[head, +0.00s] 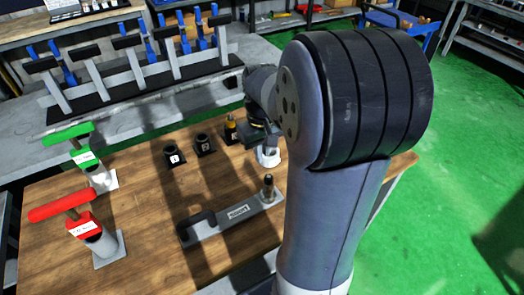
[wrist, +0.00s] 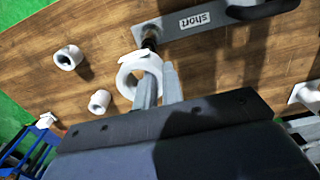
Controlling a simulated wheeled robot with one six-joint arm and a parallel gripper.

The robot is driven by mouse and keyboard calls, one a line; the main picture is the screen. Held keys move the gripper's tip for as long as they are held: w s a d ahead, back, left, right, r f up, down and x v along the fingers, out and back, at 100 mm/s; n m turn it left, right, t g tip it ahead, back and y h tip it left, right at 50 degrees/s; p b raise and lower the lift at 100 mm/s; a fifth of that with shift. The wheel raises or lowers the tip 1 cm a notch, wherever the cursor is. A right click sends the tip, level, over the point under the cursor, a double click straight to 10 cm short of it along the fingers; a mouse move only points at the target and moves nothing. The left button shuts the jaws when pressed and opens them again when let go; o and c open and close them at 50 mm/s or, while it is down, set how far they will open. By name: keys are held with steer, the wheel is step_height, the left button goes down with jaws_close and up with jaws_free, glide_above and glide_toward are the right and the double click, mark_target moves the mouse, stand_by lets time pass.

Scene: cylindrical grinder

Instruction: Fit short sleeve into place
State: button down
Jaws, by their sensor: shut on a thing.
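A pale, ring-shaped short sleeve (wrist: 126,78) is held at my gripper (wrist: 160,88) in the wrist view. The fingers are closed on its right-hand wall, one finger lying over the ring. In the head view the pale sleeve (head: 267,157) shows under my gripper, partly hidden by my arm. The grey bar fixture (head: 222,221), labelled "short", lies on the table with an upright dark post (head: 268,187) at its right end. The sleeve is behind the post in the head view and appears apart from it. In the wrist view the post (wrist: 148,44) shows just beyond the ring's edge.
Red (head: 68,203) and green (head: 70,135) handled fixtures stand at the table's left. Bare wood (head: 150,190) lies between.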

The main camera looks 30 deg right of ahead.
step_height(320, 180, down, 6)
steer(key=b, duration=0.4)
steer(key=shift+r, duration=0.1)
steer(key=shift+r+p, duration=0.1)
steer(key=shift+p, duration=0.25)
stand_by(1.4)
steer(key=shift+f+b, duration=1.1)
steer(key=shift+f, duration=0.4)
steer(key=shift+r, duration=0.1)
steer(key=shift+r+p, duration=1.05)
steer(key=shift+r, duration=0.05)
stand_by(1.3)
steer(key=shift+f+b, duration=0.7)
steer(key=shift+f, duration=0.55)
